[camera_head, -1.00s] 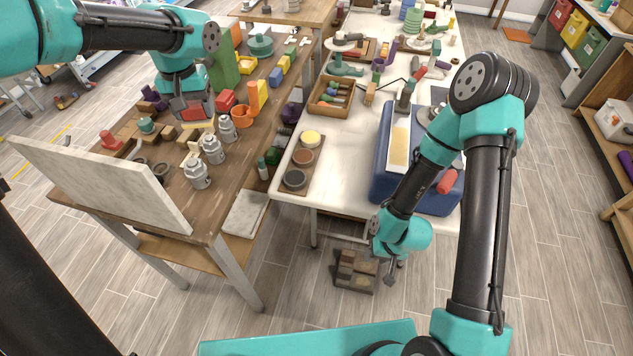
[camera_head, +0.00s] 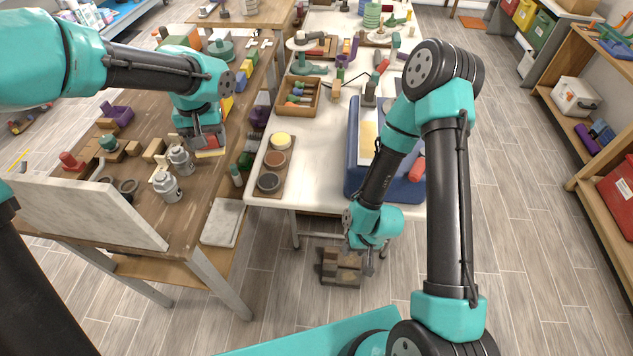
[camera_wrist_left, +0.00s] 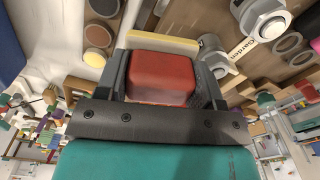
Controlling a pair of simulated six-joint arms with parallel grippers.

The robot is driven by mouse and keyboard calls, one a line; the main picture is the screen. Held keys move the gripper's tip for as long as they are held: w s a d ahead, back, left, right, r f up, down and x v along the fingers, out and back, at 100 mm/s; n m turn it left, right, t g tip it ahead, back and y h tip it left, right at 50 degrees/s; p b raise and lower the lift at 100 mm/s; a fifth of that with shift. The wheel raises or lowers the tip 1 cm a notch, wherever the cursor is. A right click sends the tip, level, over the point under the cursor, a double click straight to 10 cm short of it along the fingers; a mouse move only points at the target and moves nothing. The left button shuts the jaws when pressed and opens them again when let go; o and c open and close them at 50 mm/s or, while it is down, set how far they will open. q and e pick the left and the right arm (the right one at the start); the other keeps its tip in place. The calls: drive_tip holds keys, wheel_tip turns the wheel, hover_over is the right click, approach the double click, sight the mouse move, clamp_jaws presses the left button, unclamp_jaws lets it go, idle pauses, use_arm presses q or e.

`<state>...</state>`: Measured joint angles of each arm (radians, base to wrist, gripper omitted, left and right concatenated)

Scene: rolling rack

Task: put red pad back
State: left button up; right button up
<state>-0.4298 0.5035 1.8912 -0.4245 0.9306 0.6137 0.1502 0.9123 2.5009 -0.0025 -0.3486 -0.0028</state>
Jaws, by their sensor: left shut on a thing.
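My left gripper (camera_head: 209,143) is shut on the red pad (camera_head: 211,141), a red block with a pale yellow underside. It holds the pad near the right edge of the brown wooden table (camera_head: 190,215). In the left wrist view the red pad (camera_wrist_left: 160,78) sits between the fingers, its pale yellow face (camera_wrist_left: 163,43) pointing away from the wrist. My right gripper (camera_head: 367,262) hangs low in front of the white table, above the floor; its opening is too small to read.
A pale board (camera_head: 90,210) leans up at the wooden table's near side. A wooden tray with three round pads (camera_head: 261,194) lies on the white table (camera_head: 318,180), beside a blue box (camera_head: 405,190). A gap separates the tables.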

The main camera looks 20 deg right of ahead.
use_arm(q)
drive_tip(key=s+d+f+m, duration=0.1)
drive_tip(key=s+d+f, duration=0.6)
drive_tip(key=d, duration=0.4)
drive_tip(key=s+d+f+m, duration=0.2)
drive_tip(key=s+d+f, duration=0.6)
drive_tip(key=d+f, duration=0.2)
drive_tip(key=shift+d+f, duration=0.25)
drive_tip(key=shift+d, duration=0.4)
drive_tip(key=w+d, duration=0.1)
drive_tip(key=w, duration=0.4)
drive_tip(key=w+d+f, duration=0.1)
drive_tip(key=w, duration=0.4)
drive_tip(key=w+d, duration=0.2)
drive_tip(key=w, duration=0.3)
drive_tip(key=shift+d+f, duration=0.1)
drive_tip(key=shift+f, duration=0.1)
drive_tip(key=shift+w, duration=0.15)
drive_tip(key=shift+w+d+f, duration=0.1)
drive_tip(key=shift+w+f, duration=0.05)
drive_tip(key=shift+f, duration=1.6)
